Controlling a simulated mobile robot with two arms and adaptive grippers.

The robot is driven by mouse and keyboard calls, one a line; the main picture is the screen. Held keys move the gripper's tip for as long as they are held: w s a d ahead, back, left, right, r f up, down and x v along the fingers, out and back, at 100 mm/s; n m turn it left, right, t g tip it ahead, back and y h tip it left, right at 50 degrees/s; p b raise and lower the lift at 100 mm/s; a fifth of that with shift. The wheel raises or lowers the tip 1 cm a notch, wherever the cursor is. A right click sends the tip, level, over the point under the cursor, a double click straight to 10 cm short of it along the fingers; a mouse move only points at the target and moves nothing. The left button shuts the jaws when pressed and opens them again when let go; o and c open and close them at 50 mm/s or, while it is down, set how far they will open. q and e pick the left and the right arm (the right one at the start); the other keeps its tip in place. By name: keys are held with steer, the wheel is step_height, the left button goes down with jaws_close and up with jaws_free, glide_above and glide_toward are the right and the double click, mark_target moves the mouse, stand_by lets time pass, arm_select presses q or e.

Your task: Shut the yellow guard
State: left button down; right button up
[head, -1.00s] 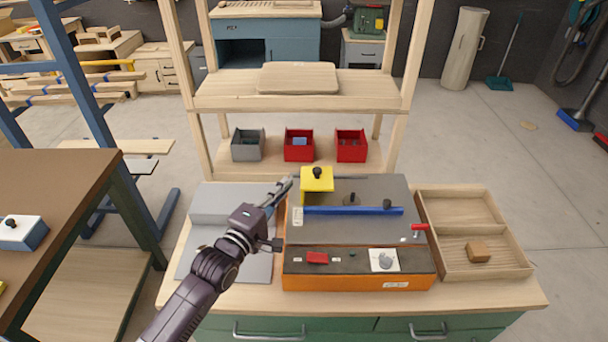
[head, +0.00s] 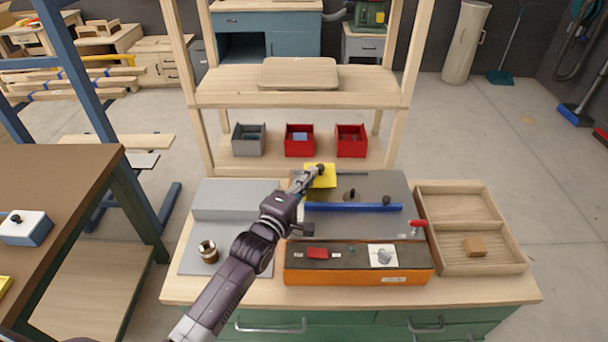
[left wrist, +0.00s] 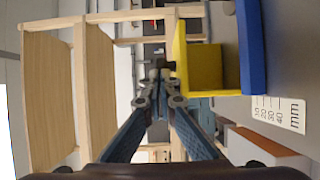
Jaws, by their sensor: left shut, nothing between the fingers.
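The yellow guard (head: 323,182) stands at the back left of the grey machine top, behind the blue fence (head: 350,207). The gripper covers part of the guard in the head view. In the left wrist view the closed fingertips (left wrist: 161,75) are beside the edge of the yellow guard (left wrist: 203,66). I cannot tell whether they touch it. My right gripper is not in view.
The machine has an orange front (head: 358,276) with a red switch (head: 317,253). A wooden tray (head: 500,264) with a small block is at right. A small brown jar (head: 208,252) stands on the grey plate at left. Shelf posts rise behind the machine.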

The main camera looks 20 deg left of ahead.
arm_select(q)
steer(key=w+d, duration=0.2)
steer(key=d, duration=0.6)
steer(key=shift+w+d, duration=0.25)
steer(key=shift+d, duration=0.1)
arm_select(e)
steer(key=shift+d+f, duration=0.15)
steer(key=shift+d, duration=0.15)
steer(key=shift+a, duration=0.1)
